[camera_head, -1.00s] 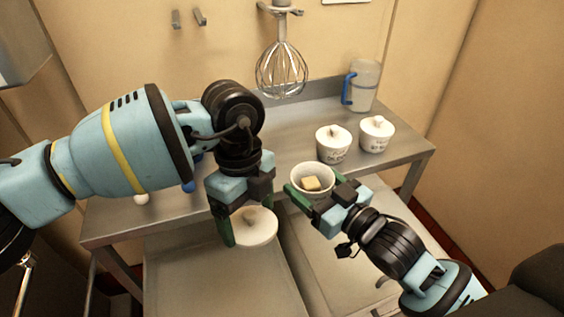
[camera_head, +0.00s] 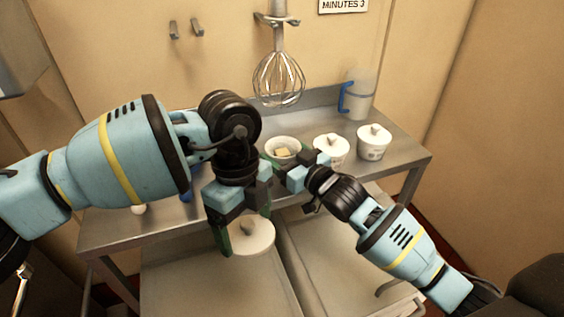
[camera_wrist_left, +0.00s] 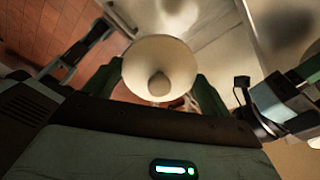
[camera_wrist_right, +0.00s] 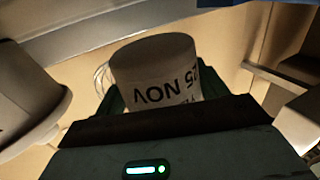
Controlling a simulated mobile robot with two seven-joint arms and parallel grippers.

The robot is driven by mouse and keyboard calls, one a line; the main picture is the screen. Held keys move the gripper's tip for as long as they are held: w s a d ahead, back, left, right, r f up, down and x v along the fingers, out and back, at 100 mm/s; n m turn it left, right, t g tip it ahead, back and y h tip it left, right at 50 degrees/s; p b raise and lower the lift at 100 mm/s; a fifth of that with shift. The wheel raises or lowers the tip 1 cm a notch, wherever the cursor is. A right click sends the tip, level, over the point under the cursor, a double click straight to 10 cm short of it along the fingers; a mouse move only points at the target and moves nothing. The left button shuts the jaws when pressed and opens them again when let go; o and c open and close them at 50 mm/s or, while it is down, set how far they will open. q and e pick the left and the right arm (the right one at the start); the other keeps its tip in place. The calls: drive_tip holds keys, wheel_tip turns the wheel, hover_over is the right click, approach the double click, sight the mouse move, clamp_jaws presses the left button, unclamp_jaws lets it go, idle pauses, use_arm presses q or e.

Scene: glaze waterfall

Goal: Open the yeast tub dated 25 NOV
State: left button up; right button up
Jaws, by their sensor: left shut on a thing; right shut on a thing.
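The yeast tub (camera_head: 283,145) is white and lidless, with a tan block (camera_head: 284,153) inside. In the right wrist view its side (camera_wrist_right: 155,70) reads "25 NOV", upside down. My right gripper (camera_head: 282,156) is shut on this tub, over the table's middle; I cannot tell whether the tub touches the table. My left gripper (camera_head: 246,236) is shut on a round white lid (camera_head: 256,237) with a knob, held in front of the table and apart from the tub. The lid also shows in the left wrist view (camera_wrist_left: 158,55).
Two lidded white tubs, one nearer (camera_head: 331,150) and one farther right (camera_head: 374,143), stand on the steel table (camera_head: 405,155). A clear jug (camera_head: 360,97) with a blue handle stands behind them. A wire whisk (camera_head: 279,80) hangs above the table's back.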

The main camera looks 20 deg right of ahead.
drive_tip(key=shift+w, duration=0.1)
drive_tip(key=shift+w, duration=0.35)
drive_tip(key=shift+f, duration=1.75)
drive_tip(key=shift+f, duration=0.1)
drive_tip(key=shift+f, duration=0.1)
drive_tip(key=o, duration=1.5)
